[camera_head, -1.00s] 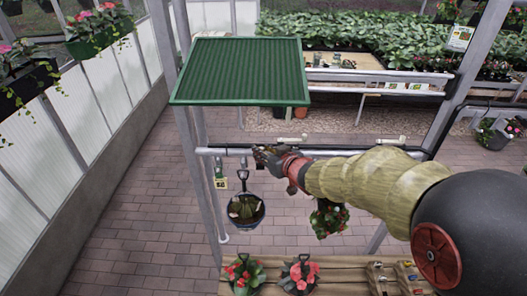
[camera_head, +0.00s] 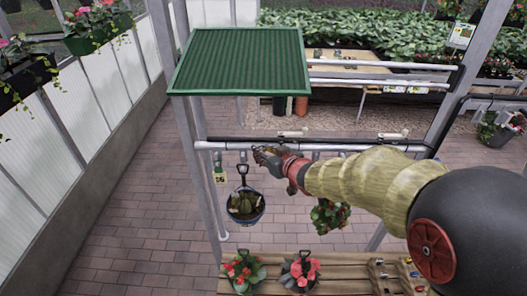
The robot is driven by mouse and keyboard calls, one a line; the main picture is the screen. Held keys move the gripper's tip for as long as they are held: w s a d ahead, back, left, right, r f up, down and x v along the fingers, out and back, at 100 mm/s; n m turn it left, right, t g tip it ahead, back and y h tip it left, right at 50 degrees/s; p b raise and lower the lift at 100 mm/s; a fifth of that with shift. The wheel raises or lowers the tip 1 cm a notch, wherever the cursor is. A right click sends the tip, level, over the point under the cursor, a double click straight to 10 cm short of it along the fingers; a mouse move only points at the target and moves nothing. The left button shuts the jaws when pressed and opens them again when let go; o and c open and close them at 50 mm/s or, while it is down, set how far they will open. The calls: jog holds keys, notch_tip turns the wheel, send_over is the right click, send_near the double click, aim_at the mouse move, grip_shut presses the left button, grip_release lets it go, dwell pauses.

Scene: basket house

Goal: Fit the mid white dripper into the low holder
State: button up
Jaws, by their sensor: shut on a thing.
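My gripper (camera_head: 262,154) is at the left part of the horizontal grey pipe (camera_head: 228,145), in front of it or just below it. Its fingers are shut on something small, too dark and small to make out. Two small white pieces, perhaps drippers, show at the pipe: one (camera_head: 293,133) right of and above my gripper, one (camera_head: 392,135) further right, behind my arm. Small grey fittings hang under the pipe, one at the left (camera_head: 217,158). I cannot tell which fitting is the low holder.
A dark hanging basket (camera_head: 246,208) hangs below and left of my gripper. A red-flowered plant (camera_head: 328,216) hangs under my arm. A green ribbed panel (camera_head: 240,62) is above. A wooden table (camera_head: 335,275) with potted flowers stands in front. Brick floor lies free at left.

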jog(key=o, duration=0.9)
jog(key=shift+c, duration=0.2)
jog(key=shift+r, duration=0.1)
jog(key=v, duration=1.2)
jog(key=shift+d, duration=0.1)
